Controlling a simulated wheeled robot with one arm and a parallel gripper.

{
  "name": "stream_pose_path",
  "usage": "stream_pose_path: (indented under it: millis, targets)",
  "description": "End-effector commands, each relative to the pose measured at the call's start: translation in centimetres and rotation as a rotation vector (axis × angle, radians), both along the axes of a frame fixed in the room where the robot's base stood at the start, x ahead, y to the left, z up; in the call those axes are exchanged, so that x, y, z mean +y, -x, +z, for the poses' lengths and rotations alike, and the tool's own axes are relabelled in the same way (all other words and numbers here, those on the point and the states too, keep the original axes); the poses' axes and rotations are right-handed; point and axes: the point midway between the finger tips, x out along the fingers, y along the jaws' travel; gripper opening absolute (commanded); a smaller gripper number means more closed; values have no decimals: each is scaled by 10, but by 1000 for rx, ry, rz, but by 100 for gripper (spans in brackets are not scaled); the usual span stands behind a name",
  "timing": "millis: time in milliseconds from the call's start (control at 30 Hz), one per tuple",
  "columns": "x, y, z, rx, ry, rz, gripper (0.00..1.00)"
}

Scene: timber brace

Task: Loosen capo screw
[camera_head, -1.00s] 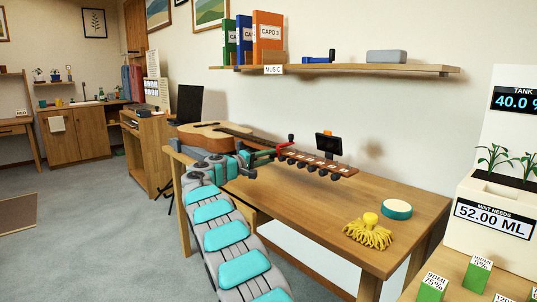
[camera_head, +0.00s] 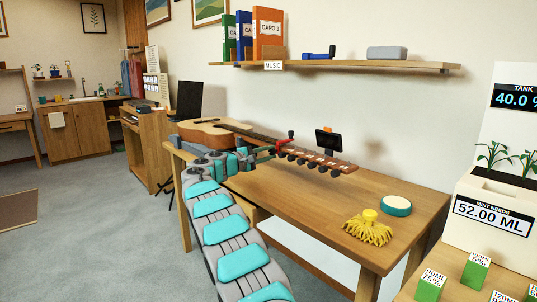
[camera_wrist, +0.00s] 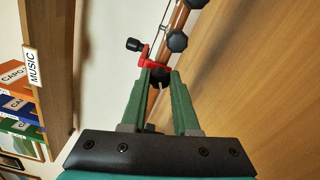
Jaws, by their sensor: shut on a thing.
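The guitar (camera_head: 210,133) lies on the wooden table, its neck pointing right to a headstock with dark tuning pegs. A red capo (camera_head: 283,144) sits on the neck. It also shows in the wrist view (camera_wrist: 146,61), where a black knob (camera_wrist: 134,44) sticks out to its left. My gripper (camera_wrist: 160,76) is at the capo, its green fingers closed around a dark round part beside the red frame, apparently the capo screw. The fingertips partly hide this part. In the head view my gripper (camera_head: 272,152) is small and partly hidden by my arm.
A small black-screened device (camera_head: 328,142) stands at the headstock. A yellow mop-like item (camera_head: 368,228) and a round teal-rimmed disc (camera_head: 396,206) lie on the table's right part. The music shelf (camera_head: 350,66) with binders hangs above. The table (camera_head: 300,205) is bare in front of the neck.

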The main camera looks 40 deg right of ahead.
Motion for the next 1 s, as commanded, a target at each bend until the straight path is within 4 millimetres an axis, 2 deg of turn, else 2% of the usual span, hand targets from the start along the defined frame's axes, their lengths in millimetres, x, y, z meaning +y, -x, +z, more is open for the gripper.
stream_pose_path:
  millis: [267, 300, 400, 767, 1000]
  targets:
    - [0, 0, -1, 2, -1, 1, 0]
    - [0, 0, -1, 2, -1, 1, 30]
    - [0, 0, -1, 1, -1, 1, 41]
    - [4, 0, -1, 1, 0, 1, 42]
    - [32, 1, -2, 1, 0, 3, 42]
